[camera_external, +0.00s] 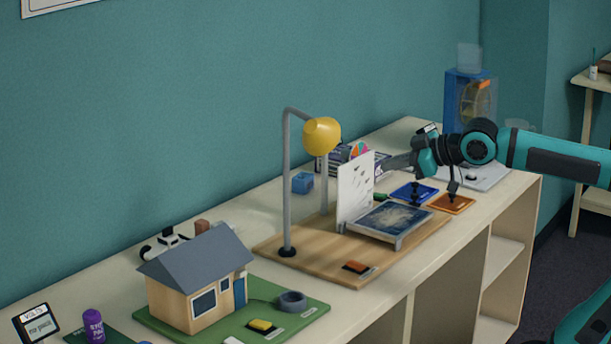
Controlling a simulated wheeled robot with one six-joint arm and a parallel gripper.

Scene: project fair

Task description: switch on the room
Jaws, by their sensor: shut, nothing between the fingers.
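A model house (200,279) with a grey roof, windows and a blue door stands on a green board (178,326) at the front left. A yellow and black rocker-like piece (262,327) lies on this board, with a small white label beside it. On a wooden board (275,247), a yellow lamp (321,136) hangs from a grey post above a dark panel and a white card. An orange and black rocker-like piece (355,268) sits at that board's front edge. Their on or off positions are too small to tell. My gripper (387,167) is shut and empty, right of the white card.
Blue (413,194) and orange (451,203) plates with dark pieces lie under my arm. A purple cylinder (94,325) and small display (36,323) stand far left.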

